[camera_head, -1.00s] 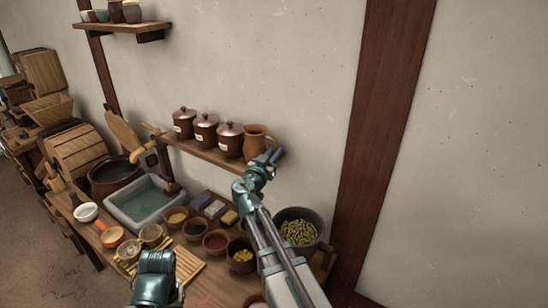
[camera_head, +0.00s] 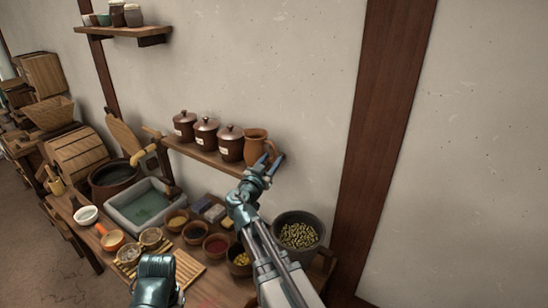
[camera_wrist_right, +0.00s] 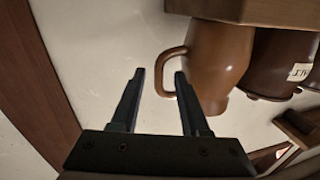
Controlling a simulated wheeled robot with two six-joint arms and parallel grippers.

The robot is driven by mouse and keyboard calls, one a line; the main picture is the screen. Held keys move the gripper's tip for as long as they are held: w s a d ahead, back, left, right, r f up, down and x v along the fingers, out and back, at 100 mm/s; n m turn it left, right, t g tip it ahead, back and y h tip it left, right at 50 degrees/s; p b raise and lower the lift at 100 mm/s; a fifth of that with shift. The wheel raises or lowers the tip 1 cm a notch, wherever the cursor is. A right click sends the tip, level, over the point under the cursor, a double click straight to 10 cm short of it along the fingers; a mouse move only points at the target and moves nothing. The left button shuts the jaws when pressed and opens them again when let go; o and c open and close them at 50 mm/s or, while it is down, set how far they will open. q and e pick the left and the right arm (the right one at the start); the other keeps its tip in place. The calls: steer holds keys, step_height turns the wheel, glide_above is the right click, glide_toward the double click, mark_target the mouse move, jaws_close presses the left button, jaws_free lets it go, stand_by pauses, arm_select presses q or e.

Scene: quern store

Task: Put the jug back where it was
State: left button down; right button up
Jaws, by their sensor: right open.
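The brown clay jug (camera_head: 255,143) stands upright at the right end of the wall shelf (camera_head: 200,155), beside several lidded dark jars. My right gripper (camera_head: 268,161) is open and empty, just in front of and below the jug. In the right wrist view, where the scene is upside down, the jug (camera_wrist_right: 217,65) shows with its handle towards the open fingers (camera_wrist_right: 160,75). The handle appears between and beyond the fingertips; I cannot tell how far off it is. A teal part of mine is at the bottom of the head view, and no left fingers show.
Lidded jars (camera_head: 230,144) stand close to the jug's left. Below, the table holds a stone basin (camera_head: 142,205), small bowls (camera_head: 215,246) and a large pot of green-yellow pieces (camera_head: 298,235). A dark wall post (camera_head: 385,100) rises to the right.

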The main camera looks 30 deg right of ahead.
steer(key=v, duration=0.9)
steer(key=s+a+f+n+g+y, duration=0.2)
steer(key=s+a+f+g+y, duration=0.15)
steer(key=f, duration=0.35)
steer(key=s+a+f+n+g+y, duration=0.2)
steer(key=s+a+f+n+g, duration=0.15)
steer(key=f, duration=0.35)
steer(key=s+a+f+n+g+y, duration=0.2)
steer(key=s+a+f+n+y, duration=0.1)
steer(key=s+a, duration=0.4)
steer(key=s+a+f+n+g+y, duration=0.3)
steer(key=s+a+f+n, duration=0.2)
steer(key=s+a, duration=0.1)
steer(key=shift+s+a+g+y, duration=0.3)
steer(key=shift+s+a+y, duration=0.1)
steer(key=shift+a, duration=0.5)
steer(key=shift+n, duration=0.25)
